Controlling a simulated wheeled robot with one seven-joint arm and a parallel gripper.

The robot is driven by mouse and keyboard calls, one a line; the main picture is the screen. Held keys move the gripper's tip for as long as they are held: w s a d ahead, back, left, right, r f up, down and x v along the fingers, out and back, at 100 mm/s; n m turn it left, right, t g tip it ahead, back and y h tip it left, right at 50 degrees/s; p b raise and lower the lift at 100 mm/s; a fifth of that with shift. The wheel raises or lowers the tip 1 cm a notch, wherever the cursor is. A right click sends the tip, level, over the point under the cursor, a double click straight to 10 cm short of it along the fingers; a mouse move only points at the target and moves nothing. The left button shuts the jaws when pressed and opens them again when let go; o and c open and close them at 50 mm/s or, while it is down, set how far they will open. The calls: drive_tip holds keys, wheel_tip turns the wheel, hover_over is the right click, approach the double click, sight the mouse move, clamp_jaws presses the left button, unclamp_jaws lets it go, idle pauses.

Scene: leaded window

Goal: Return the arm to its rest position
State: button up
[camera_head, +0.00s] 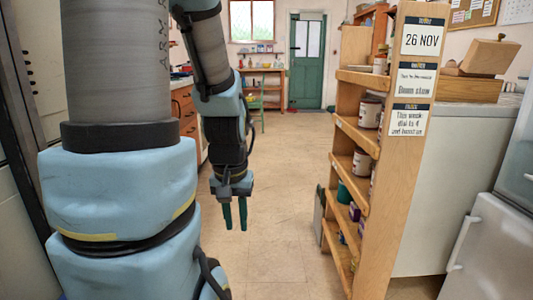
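My arm, light blue and grey, fills the left of the head view and hangs its forearm down over the aisle. My gripper (235,226) points down at the arm's end, with two teal fingers side by side. A narrow gap shows between the fingers, and nothing is seen held there. It hangs apart from the shelf and the cabinets, over bare floor.
A wooden shelf (347,127) with jars and small boxes stands to the right of the gripper. A white fridge (495,245) is at the far right. A counter with drawers (184,102) is behind my arm. A clear floor aisle (285,170) leads to a green door (306,62).

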wheel_tip(320, 180, up, 23)
drive_tip(key=p, duration=2.1)
